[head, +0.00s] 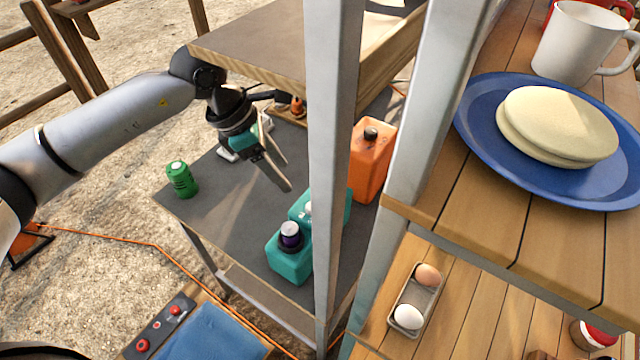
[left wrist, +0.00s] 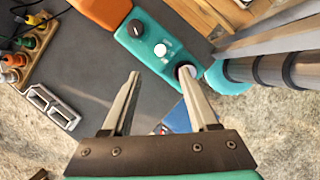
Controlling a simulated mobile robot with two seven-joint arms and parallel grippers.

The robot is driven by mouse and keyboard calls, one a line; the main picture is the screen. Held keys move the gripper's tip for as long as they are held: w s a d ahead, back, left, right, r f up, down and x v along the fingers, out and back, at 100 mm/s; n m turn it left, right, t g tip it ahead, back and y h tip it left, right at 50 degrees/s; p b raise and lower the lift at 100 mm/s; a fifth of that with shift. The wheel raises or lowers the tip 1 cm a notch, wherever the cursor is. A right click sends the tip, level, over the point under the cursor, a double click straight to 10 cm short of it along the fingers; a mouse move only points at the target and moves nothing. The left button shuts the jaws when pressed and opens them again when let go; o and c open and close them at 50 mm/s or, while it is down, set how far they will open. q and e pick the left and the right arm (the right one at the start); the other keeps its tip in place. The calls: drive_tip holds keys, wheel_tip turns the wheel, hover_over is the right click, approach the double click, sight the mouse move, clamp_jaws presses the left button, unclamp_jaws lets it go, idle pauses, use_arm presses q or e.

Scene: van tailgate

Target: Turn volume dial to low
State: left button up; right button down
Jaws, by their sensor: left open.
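A teal box (head: 287,263) stands on the dark table and is partly hidden by a metal post in the head view. The teal box in the left wrist view (left wrist: 148,37) also has a black knob (left wrist: 136,28) and a white button (left wrist: 160,49). I cannot read which control is the volume dial. My left gripper (head: 286,174) is open and empty above the table, apart from the box. In the left wrist view its fingers (left wrist: 159,74) point toward the box, the right fingertip overlapping the white-topped dial. My right gripper is not in view.
An orange canister (head: 371,160) stands behind the post. A green object (head: 181,180) stands at the table's left edge. A wooden shelf (head: 255,40) overhangs the back. The metal post (head: 333,150) stands close to the box. The table's left middle (head: 215,205) is clear.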

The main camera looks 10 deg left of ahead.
sight(307, 207)
use_arm(q)
drive_tip(key=b+x, duration=0.1)
drive_tip(key=x, duration=1)
drive_tip(key=shift+d+f, duration=0.1)
drive_tip(key=shift+f, duration=0.05)
drive_tip(key=shift+d+f, duration=0.1)
drive_tip(key=shift+f, duration=0.2)
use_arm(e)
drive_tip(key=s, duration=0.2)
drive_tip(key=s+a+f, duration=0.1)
use_arm(q)
drive_tip(key=shift+c, duration=0.2)
clamp_jaws()
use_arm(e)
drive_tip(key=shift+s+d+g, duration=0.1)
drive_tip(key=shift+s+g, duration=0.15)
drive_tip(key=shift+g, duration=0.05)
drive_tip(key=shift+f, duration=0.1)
